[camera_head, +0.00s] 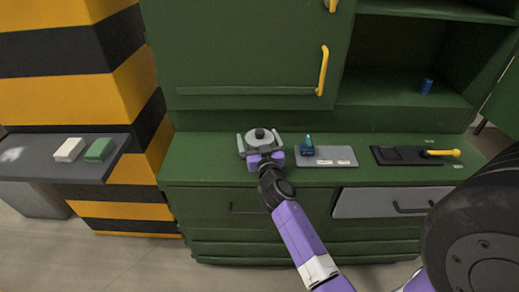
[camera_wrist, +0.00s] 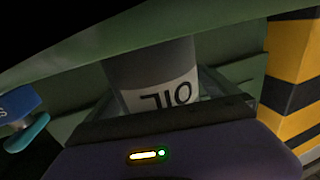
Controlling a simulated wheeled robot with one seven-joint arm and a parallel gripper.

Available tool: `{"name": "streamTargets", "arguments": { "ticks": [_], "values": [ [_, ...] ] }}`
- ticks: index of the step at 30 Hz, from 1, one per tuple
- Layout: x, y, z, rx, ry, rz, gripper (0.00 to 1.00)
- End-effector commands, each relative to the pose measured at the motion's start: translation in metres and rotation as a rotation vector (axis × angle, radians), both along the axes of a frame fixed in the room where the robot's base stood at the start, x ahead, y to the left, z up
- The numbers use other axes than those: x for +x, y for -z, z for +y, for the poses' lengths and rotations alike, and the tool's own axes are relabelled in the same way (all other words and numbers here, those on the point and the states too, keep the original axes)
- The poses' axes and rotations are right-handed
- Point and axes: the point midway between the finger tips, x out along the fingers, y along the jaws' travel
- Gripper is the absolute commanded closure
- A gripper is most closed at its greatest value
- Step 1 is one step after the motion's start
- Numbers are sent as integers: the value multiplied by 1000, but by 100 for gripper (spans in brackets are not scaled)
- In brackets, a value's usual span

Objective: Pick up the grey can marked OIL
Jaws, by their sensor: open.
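In the wrist view the can (camera_wrist: 150,72) shows close up, with a white label reading OIL upside down. My gripper (camera_head: 260,142) is open, and its two fingers reach along the left and right sides of the can. In the wrist view the gripper's dark edge hides one end of the can. I cannot tell whether either finger touches it.
A blue-and-teal tool (camera_head: 307,148) sits right of the can, by a grey plate (camera_head: 335,156). Further right is a black tray with a yellow handle (camera_head: 440,152). A green cabinet (camera_head: 250,60) rises behind. A grey drawer (camera_head: 375,203) juts out below.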

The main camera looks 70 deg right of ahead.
Motion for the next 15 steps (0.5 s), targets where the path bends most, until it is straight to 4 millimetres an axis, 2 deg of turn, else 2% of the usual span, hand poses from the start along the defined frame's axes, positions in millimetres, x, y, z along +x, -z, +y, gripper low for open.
{"name": "streamTargets", "arguments": {
  "ticks": [7, 8, 15],
  "values": [
    [1, 0, -2, 0, 0, -1, 1],
    [1, 0, -1, 0, -1, -1, 5],
    [1, 0, -1, 1, 0, -1, 52]
  ]
}}
